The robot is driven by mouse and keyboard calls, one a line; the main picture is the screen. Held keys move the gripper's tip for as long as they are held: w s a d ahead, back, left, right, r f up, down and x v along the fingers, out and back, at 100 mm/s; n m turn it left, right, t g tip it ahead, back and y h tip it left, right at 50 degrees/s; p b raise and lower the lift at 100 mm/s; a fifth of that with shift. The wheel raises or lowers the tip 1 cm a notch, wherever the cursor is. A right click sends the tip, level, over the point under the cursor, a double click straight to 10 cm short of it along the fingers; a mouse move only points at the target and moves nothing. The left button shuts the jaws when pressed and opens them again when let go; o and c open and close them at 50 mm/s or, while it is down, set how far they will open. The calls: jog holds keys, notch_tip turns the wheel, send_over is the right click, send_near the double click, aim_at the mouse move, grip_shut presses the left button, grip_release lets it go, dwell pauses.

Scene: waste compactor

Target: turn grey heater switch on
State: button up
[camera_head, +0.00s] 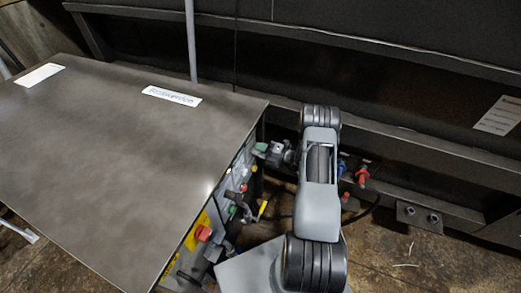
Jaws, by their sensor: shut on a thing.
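The control panel (228,195) is on the right side of the dark metal cabinet and shows at a steep slant. My gripper (261,150) is at the far upper end of this panel, pointing left toward it. Its fingertips look greenish and are shut on a small part there, which appears to be the grey heater switch. The switch itself is hidden by the fingers and the slant, so I cannot tell its position.
A red button (203,233) on yellow, a yellow-tipped part (263,208) and several small controls sit nearer along the panel. The cabinet's flat top (110,160) is mostly clear. Behind my arm are a dark rail, red (362,175) and blue (342,167) fittings and a black cable.

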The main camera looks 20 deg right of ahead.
dwell(0.5)
jog(key=o, duration=0.6)
jog(key=shift+d, duration=0.1)
jog(key=v, duration=1.3)
jog(key=shift+s+d, duration=0.25)
jog(key=shift+s, duration=0.1)
